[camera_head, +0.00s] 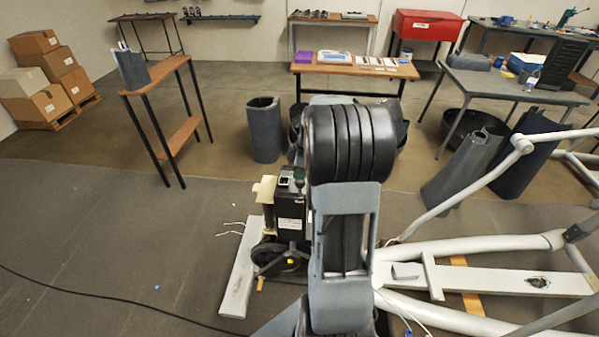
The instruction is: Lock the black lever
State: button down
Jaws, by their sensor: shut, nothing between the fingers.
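A grey-white elliptical frame (470,243) of tubes and a flat rail lies at the lower right. A black boxy unit (291,215) with white labels stands left of centre, beside my arm. A small dark knob or handle (300,184) shows at its top; I cannot tell whether this is the black lever. A dark three-armed part (278,264) and a small yellow-orange tip (260,284) show low on the unit. My arm fills the middle of the view and hides what is behind it. My gripper is not visible.
A narrow wooden table (160,75) stands at left, cardboard boxes (45,104) behind it. A grey bin (264,130) stands beyond the unit. Grey panels (460,170) lean at right near a grey workbench (510,87). A black cable (110,305) crosses the open floor at lower left.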

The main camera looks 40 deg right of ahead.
jog(key=shift+d+b+x, duration=0.2)
jog(key=shift+b+x, duration=0.45)
jog(key=shift+x, duration=0.5)
jog(key=shift+s+a, duration=0.1)
jog(key=shift+s, duration=0.15)
jog(key=r+p, duration=0.2)
jog(key=r, duration=0.1)
jog(key=w+r+p, duration=0.1)
jog(key=r, duration=0.1)
jog(key=shift+r+p, duration=0.1)
jog(key=shift+p, duration=0.2)
jog(key=b+v, duration=0.1)
jog(key=v, duration=0.8)
jog(key=shift+b, duration=0.35)
jog(key=shift+s+r, duration=0.1)
jog(key=shift+r, duration=0.05)
